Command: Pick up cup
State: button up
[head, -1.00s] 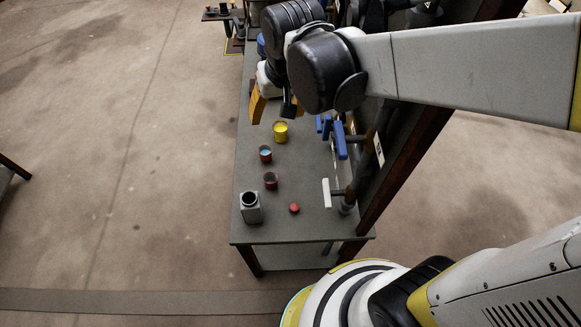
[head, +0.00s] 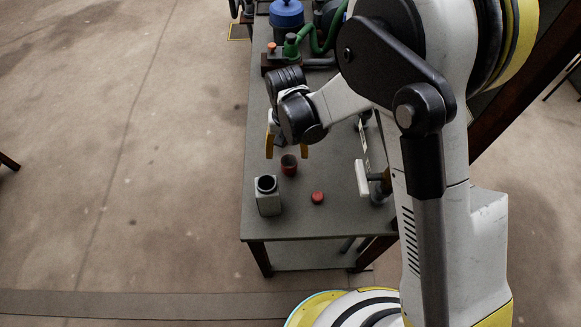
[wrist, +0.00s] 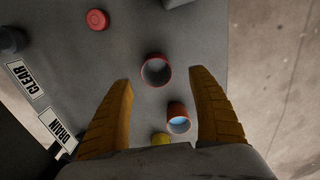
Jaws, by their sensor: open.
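A small dark red cup (head: 289,168) stands upright on the grey bench; in the wrist view its round open mouth (wrist: 156,70) lies just beyond the fingertips, between their lines. My gripper (head: 287,150) is open above and just behind this cup, its orange fingers spread and pointing down. In the wrist view the gripper (wrist: 162,78) holds nothing. A second reddish cup with light blue contents (wrist: 178,118) sits between the fingers, nearer the palm. A yellow cup (wrist: 161,139) is partly hidden by the palm. These two are hidden by my arm in the head view.
A square grey open-necked container (head: 268,202) stands left of the dark red cup. A red round cap (head: 317,198) lies to its right. A blue vessel (head: 286,12) and green hose are at the back.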

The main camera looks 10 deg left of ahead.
aim_at(289, 163)
jog(key=f+b, duration=0.1)
jog(key=f, duration=0.1)
jog(key=f+b, duration=0.1)
jog(key=f, duration=0.1)
jog(key=f+b, duration=0.1)
jog(key=f, duration=0.1)
jog(key=shift+d, duration=0.25)
jog(key=shift+s+r, duration=0.1)
jog(key=shift+r, duration=0.05)
jog(key=c, duration=1.1)
